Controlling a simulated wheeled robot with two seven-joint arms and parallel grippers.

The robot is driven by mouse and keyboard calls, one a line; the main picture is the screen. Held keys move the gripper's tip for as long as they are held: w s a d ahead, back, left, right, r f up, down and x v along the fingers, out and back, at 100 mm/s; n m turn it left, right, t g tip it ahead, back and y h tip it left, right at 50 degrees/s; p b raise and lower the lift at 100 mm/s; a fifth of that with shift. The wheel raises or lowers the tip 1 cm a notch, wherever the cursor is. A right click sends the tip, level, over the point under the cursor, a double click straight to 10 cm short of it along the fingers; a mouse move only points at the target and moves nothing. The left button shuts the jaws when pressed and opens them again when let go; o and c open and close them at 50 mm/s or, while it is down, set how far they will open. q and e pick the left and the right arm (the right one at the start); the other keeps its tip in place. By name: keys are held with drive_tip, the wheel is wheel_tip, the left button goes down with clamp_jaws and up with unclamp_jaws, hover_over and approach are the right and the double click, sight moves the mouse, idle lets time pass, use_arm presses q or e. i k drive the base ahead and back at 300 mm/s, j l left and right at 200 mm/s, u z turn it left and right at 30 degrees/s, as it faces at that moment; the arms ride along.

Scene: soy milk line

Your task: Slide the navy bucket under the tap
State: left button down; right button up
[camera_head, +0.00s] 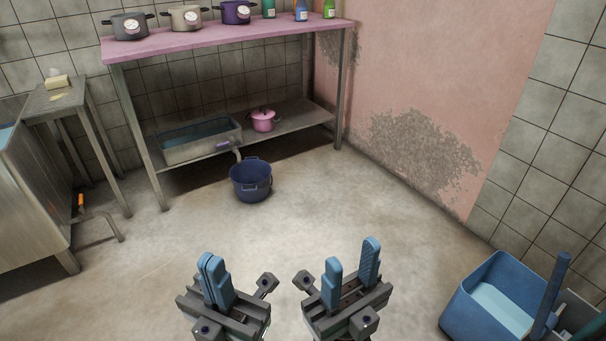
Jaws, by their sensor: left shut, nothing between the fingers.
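The navy bucket (250,190) stands upright on the floor in front of the pink-topped table's lower shelf. A tap with a purple handle (222,146) and a grey spout comes out of the metal basin (188,152) on that shelf. A second tap, with an orange handle (81,201), is low on the steel tank at the left. My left gripper (210,263) is shut and empty. My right gripper (352,256) is open and empty. Both are well in front of the bucket.
A pink pot (263,121) stands on the lower shelf (299,119). Several pots and bottles stand on the pink tabletop (180,42). A small side table (50,101) is at the left. A blue mop bucket (488,300) is at the lower right. The middle floor is clear.

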sight(250, 178)
drive_tip(key=i+j+z, duration=0.8)
drive_tip(key=i+j, duration=0.35)
drive_tip(key=j, duration=0.15)
drive_tip(key=i+j, duration=0.4)
drive_tip(key=j, duration=0.25)
